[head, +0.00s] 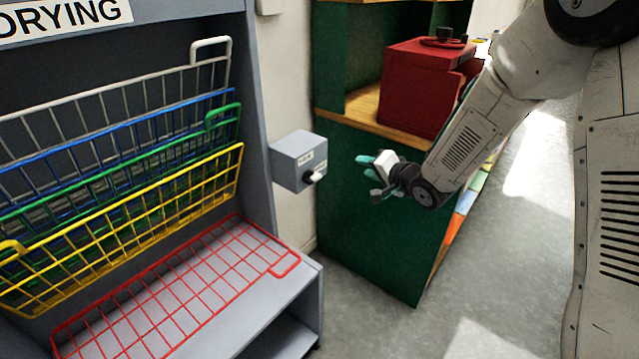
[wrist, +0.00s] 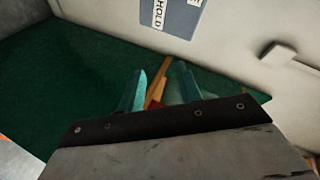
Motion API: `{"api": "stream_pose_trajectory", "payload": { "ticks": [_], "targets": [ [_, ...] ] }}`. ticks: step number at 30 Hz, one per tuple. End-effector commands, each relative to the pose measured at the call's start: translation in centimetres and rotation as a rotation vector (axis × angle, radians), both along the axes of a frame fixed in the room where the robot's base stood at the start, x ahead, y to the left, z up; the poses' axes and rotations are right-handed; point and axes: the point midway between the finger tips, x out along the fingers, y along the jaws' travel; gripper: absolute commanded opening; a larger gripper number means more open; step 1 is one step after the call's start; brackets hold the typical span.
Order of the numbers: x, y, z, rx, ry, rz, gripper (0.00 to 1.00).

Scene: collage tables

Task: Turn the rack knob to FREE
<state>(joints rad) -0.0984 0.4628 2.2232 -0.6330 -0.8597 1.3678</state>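The rack knob (head: 314,177) is a pale lever on a dark hub, on the front of a grey box (head: 298,160) beside the drying rack. Small labels sit above and beside it, too small to read in the head view. In the wrist view the grey box (wrist: 182,18) shows at the top edge with a label reading HOLD and part of another ending in E; the knob is out of that view. My gripper (head: 369,176) is right of the knob, apart from it. Its teal fingers (wrist: 162,88) are spread with nothing between them.
The drying rack (head: 262,120) at left holds wire shelves; the red shelf (head: 180,290) lies lowered, the others are tilted up. A green cabinet (head: 370,240) stands behind my gripper, with a red box (head: 425,90) on its wooden shelf. Grey floor (head: 500,270) is clear at right.

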Motion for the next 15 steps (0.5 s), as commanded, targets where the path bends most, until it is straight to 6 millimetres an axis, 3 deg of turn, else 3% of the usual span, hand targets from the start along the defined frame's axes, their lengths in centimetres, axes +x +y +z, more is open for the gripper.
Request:
{"api": "stream_pose_trajectory", "payload": {
  "ticks": [1, 6, 15],
  "targets": [
    [0.0, 1.6, -2.1, 0.095, 0.014, 0.040, 0.35],
    [-1.1, 5.1, -5.3, 0.383, 0.054, 0.156, 0.35],
    [-2.0, 7.4, -6.9, 0.568, 0.096, 0.235, 0.35]
  ]
}}
